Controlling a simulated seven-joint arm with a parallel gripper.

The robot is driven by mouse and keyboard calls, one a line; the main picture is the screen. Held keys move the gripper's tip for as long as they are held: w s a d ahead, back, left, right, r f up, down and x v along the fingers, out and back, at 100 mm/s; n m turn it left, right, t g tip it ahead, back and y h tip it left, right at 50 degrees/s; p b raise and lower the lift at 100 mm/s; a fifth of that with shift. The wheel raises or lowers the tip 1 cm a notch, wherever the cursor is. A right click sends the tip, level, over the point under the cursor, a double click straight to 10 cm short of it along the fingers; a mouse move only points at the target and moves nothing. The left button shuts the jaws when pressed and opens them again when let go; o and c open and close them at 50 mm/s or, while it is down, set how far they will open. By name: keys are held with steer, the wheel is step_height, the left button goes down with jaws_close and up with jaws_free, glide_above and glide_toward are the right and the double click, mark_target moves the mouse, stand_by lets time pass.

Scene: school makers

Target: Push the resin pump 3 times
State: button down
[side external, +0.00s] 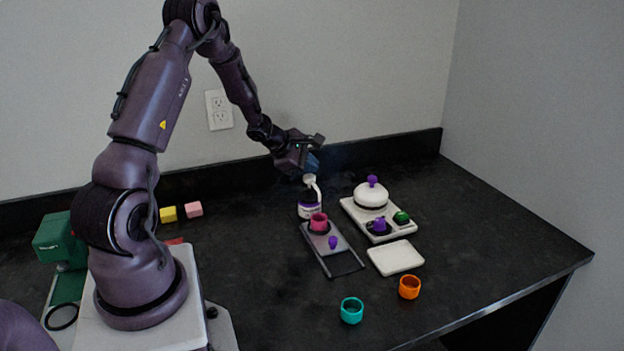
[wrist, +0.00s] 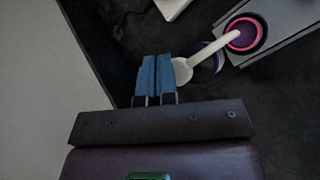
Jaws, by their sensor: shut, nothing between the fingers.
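The resin pump bottle (side external: 309,204) is dark with a purple-and-white label and stands upright near the back of the counter. Its white pump head (side external: 311,181) has a spout pointing toward the pink cup (side external: 318,222). In the wrist view the white pump spout (wrist: 212,54) reaches over the cup (wrist: 244,34), which has purple inside. My gripper (side external: 312,163) is shut and empty, just above the pump head in the side view. In the wrist view its blue fingertips (wrist: 155,72) are together beside the pump head's round end. I cannot tell whether they touch it.
The pink cup sits on a grey tray (side external: 345,262) with a purple piece. To the right are a white station (side external: 350,205) with a domed pot (side external: 371,195), and a white slab (side external: 396,257). Teal (side external: 351,310) and orange (side external: 410,287) cups stand in front. The counter's right side is clear.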

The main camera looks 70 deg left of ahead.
mark_target(310, 177)
steer(key=shift+f, duration=0.7)
stand_by(0.8)
steer(key=shift+r, duration=1.2)
steer(key=shift+r, duration=3)
steer(key=shift+f, duration=3.05)
